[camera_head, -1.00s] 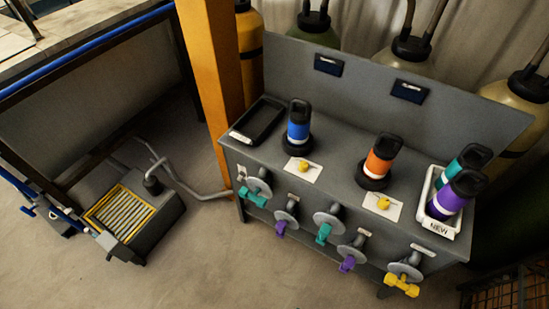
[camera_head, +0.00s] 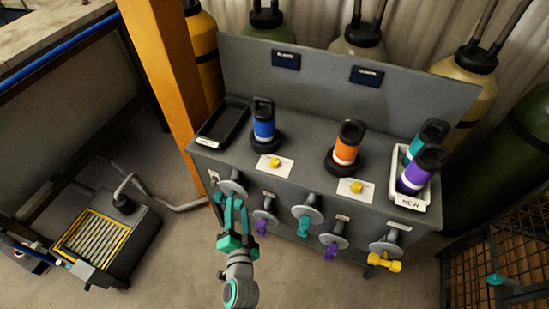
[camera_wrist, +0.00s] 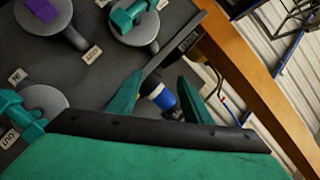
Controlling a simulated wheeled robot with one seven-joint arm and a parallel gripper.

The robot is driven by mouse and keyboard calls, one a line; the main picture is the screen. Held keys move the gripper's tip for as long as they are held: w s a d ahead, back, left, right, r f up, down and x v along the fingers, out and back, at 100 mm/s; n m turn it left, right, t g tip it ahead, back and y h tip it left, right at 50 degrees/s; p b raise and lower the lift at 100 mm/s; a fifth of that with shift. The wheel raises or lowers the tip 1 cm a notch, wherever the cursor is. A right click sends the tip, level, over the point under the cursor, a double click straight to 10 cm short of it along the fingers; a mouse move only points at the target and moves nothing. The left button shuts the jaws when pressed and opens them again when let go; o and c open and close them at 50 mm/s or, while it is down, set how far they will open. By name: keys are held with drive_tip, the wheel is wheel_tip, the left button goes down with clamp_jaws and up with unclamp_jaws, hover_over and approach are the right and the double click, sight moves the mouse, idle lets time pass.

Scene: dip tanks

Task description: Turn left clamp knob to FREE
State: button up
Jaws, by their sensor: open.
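The left clamp knob (camera_head: 275,162) is a small yellow knob on a white plate on the grey bench top, in front of the blue canister (camera_head: 264,125). Its pointer setting is too small to read. My gripper (camera_head: 236,199) has teal fingers. In the head view it appears in front of the bench's left end, over the leftmost valve and left of and below the knob. In the wrist view the gripper (camera_wrist: 160,80) has its fingers apart, with the blue canister (camera_wrist: 160,97) visible beyond the gap. I cannot make out the knob clearly there.
A right yellow knob (camera_head: 357,187) sits before an orange canister (camera_head: 347,143). Several valves with coloured handles, such as this purple one (camera_head: 262,226), stick out of the bench front. A black tray (camera_head: 222,123) and a white tray (camera_head: 409,203) flank the canisters.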

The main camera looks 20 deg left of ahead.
drive_tip(key=w+a+r+n+g+y, duration=0.2)
drive_tip(key=w+a+r+g, duration=0.1)
drive_tip(key=a, duration=0.4)
drive_tip(key=w+a+r+n+g+y, duration=0.2)
drive_tip(key=w+a+g, duration=0.15)
drive_tip(key=a, duration=0.35)
drive_tip(key=w+a+r+n+g+y, duration=0.2)
drive_tip(key=w+a+r, duration=0.1)
drive_tip(key=a, duration=0.3)
wheel_tip(320, 180, up, 4)
drive_tip(key=g+h, duration=0.6)
drive_tip(key=h, duration=0.7)
hover_over(274, 160)
drive_tip(key=shift+m, duration=0.4)
wheel_tip(274, 160, down, 10)
drive_tip(key=shift+d+f, duration=0.15)
drive_tip(key=c, duration=1.1)
